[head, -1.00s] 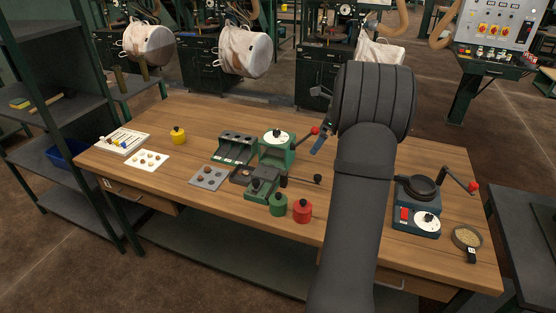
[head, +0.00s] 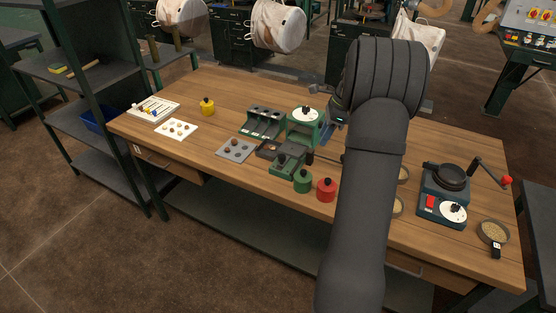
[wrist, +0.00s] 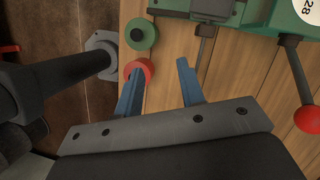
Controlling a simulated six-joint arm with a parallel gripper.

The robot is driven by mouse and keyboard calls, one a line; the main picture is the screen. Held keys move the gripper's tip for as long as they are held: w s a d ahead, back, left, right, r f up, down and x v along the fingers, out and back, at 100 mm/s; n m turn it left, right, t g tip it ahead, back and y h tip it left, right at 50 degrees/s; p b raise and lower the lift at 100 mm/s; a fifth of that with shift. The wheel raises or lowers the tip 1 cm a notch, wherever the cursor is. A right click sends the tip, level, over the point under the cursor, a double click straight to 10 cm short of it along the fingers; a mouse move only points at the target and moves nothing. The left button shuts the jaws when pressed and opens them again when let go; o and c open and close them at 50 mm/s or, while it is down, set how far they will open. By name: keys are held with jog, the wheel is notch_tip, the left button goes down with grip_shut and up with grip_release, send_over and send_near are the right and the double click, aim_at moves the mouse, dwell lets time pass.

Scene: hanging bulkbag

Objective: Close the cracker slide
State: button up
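The cracker looks to be the green machine (head: 303,128) with a round dial, near the table's middle; part of it is in the wrist view's upper right (wrist: 262,14). A low green block with dark grey sliding parts (head: 285,163) sits in front of it; I cannot tell which part is the slide or how far it is open. A dark grey bar (wrist: 204,45) juts from the green parts in the wrist view. My gripper (wrist: 161,66) is open, blue fingers apart, with nothing held. Its left finger overlaps the red pot in view; contact cannot be told. My arm hides most of it in the head view.
A green pot (head: 302,182) and a red pot (head: 326,189) stand by the table's front edge. A red-knobbed lever (wrist: 306,118) is at the wrist view's right. A dark roaster-like device (head: 446,185) stands to the right.

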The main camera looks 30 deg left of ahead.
jog(key=s+a+f+n+h, duration=0.1)
jog(key=s+a+f+n, duration=0.1)
jog(key=s, duration=0.1)
jog(key=s+a+f+n+g+h, duration=0.1)
jog(key=s+f+n, duration=0.1)
jog(key=s+a+f+n+g, duration=0.1)
jog(key=s+a+n, duration=0.1)
jog(key=s, duration=0.1)
jog(key=shift+s+a+f+h, duration=0.3)
jog(key=shift+f+h, duration=0.1)
grip_shut()
jog(key=s+a+f+n+h, duration=0.1)
jog(key=s+f+n+h, duration=0.1)
jog(key=s+f+n, duration=0.15)
jog(key=m+t+h, duration=0.3)
jog(key=m+t, duration=1.8)
jog(key=m, duration=1.4)
send_near(279, 159)
jog(key=x, duration=0.6)
jog(key=shift+w+f, duration=0.15)
jog(key=shift+w, duration=0.25)
